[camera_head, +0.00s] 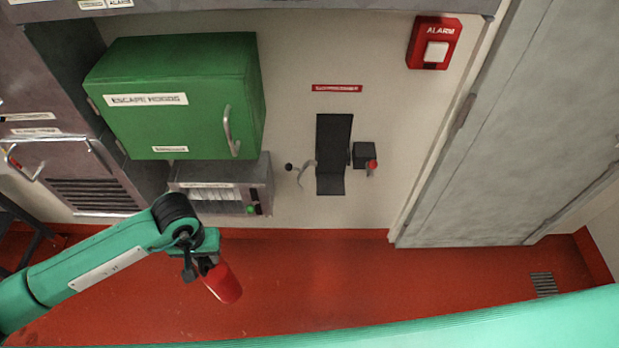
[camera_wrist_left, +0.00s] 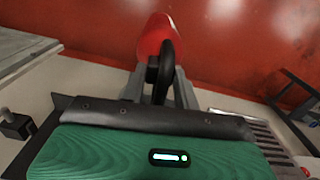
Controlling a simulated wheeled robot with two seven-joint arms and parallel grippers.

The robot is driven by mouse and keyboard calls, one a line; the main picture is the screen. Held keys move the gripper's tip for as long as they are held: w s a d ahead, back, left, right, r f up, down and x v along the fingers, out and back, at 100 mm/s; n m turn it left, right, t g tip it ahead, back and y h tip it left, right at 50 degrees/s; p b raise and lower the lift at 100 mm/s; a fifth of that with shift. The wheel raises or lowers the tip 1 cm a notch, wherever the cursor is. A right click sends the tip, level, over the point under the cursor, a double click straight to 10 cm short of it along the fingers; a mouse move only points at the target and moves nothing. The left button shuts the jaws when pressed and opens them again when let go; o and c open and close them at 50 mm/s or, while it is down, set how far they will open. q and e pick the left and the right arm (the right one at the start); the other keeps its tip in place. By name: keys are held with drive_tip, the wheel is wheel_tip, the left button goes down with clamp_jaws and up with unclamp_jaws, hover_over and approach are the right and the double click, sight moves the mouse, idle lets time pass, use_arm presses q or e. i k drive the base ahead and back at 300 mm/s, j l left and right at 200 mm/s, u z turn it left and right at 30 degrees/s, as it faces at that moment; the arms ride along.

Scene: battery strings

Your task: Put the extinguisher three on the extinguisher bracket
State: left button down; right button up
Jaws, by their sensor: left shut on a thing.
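The extinguisher (camera_head: 224,284) is a red cylinder held at the end of my left arm, above the red floor and tilted. My left gripper (camera_head: 205,264) is shut on it near its dark top. In the left wrist view the red body (camera_wrist_left: 154,36) shows beyond the black handle, between the fingers of the gripper (camera_wrist_left: 160,85). The extinguisher bracket (camera_head: 333,155) is a black plate on the wall with a small ledge at its foot and a clamp arm at its left. It is empty, up and to the right of my left gripper. My right gripper is not in view.
A green escape hoods cabinet (camera_head: 190,95) and a grey box (camera_head: 225,185) project from the wall left of the bracket. A small black box with a red knob (camera_head: 366,157) sits at its right. A red alarm (camera_head: 434,43) and a grey door (camera_head: 500,140) are farther right. The floor below the bracket is clear.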

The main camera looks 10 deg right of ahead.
sight(331, 183)
drive_tip(key=l, duration=0.45)
drive_tip(key=i+l, duration=0.15)
drive_tip(key=l, duration=0.8)
drive_tip(key=i+l+z, duration=0.1)
drive_tip(key=l, duration=0.35)
drive_tip(key=i+l, duration=0.1)
drive_tip(key=l, duration=0.4)
